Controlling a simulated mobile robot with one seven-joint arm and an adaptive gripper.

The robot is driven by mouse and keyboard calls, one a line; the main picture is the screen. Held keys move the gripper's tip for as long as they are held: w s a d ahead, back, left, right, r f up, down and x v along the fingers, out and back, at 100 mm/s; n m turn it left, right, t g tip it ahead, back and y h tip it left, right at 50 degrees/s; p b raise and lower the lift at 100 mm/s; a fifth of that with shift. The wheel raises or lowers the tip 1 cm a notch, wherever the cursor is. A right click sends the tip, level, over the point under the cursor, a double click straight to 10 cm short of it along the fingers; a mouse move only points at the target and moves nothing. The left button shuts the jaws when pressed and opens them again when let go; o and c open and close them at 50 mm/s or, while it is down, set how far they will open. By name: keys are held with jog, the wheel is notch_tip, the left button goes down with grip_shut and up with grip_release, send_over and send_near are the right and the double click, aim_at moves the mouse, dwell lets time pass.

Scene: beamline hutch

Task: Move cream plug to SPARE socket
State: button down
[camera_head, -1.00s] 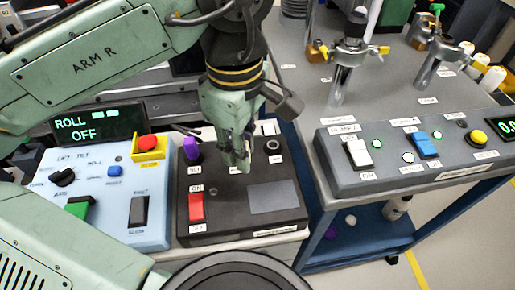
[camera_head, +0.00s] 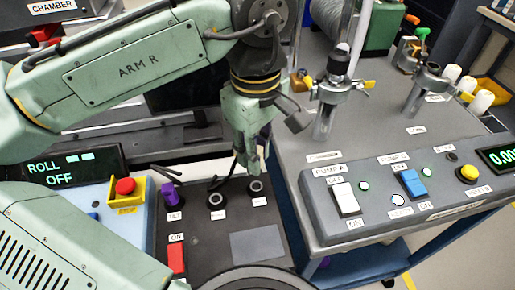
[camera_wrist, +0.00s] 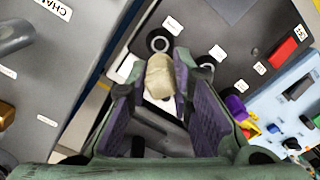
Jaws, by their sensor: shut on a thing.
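The cream plug (camera_wrist: 160,77) is between the purple pads of my gripper (camera_wrist: 165,95) in the wrist view, and the jaws are shut on it. In the head view my gripper (camera_head: 247,165) appears above the back edge of the black box (camera_head: 205,252), and the plug is hard to make out. Two dark round sockets show there, a middle one (camera_head: 216,201) and a right one (camera_head: 255,188), both empty. Their labels are too small to read. In the wrist view the right socket (camera_wrist: 159,43) is just beyond the plug, which looks apart from it.
A purple plug (camera_head: 168,194) stands at the left of the socket row. The red switch (camera_head: 177,259) is in front of it. A blue-white panel (camera_head: 125,222) is at left. The grey bench (camera_head: 385,130) with its pump panel (camera_head: 430,190) is at right.

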aim_at(256, 185)
jog(key=shift+f+b, duration=2.5)
jog(key=shift+f, duration=0.3)
jog(key=shift+f+b, duration=0.35)
jog(key=shift+f, duration=0.25)
jog(key=c, duration=1.3)
grip_release()
jog(key=shift+c, duration=0.2)
notch_tip(256, 185, up, 12)
jog(key=shift+r, duration=0.1)
